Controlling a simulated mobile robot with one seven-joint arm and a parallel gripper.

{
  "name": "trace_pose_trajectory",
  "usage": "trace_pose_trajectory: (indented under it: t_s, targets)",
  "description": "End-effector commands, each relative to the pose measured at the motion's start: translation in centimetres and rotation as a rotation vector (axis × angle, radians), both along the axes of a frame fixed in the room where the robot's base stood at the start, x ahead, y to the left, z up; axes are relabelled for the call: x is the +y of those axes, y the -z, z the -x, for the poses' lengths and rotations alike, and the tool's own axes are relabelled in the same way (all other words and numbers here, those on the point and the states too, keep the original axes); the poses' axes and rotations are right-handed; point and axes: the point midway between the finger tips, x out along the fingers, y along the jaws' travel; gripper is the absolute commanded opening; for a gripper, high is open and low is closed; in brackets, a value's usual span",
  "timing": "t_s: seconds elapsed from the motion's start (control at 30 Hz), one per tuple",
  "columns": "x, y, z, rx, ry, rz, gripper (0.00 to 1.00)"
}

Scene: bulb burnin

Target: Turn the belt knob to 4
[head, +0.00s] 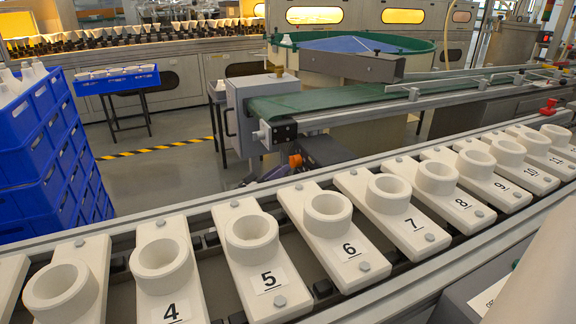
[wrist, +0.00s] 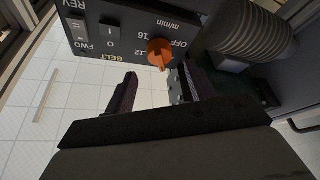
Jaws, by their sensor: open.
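The orange belt knob (wrist: 160,52) sits on a dark control panel (wrist: 108,35) in the wrist view. The panel's white lettering appears upside down, with BELT, OFF, 12, 16 and m/min readable near the knob. The mark 4 is not readable, and I cannot tell the knob's exact setting. My gripper (wrist: 156,76) is open, its two dark fingers apart below the knob in the picture. The knob appears just beyond the fingertips, toward the right finger; contact cannot be made out. The knob's face is not visible in the head view.
A FWD/REV switch (wrist: 80,34) and an I/O switch (wrist: 110,37) share the panel. A ribbed grey cylinder (wrist: 245,35) is at the right. In the head view, a green belt (head: 330,102) runs behind the numbered white holders (head: 330,212); blue crates (head: 45,155) stand left.

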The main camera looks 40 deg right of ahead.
Motion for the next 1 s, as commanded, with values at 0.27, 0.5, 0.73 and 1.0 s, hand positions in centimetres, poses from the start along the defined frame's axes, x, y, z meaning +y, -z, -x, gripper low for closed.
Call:
trace_pose_trajectory:
  t_s: [0.27, 0.5, 0.73, 1.0]
  targets:
    - [-3.6, -1.2, 0.1, 0.000, 0.000, 0.001, 0.55]
    - [-4.2, -1.5, 0.1, -0.001, -0.001, -0.001, 0.55]
    - [-4.2, -1.5, 0.1, -0.001, -0.001, -0.001, 0.45]
    - [-4.1, -1.5, 0.1, -0.001, -0.001, -0.001, 0.10]
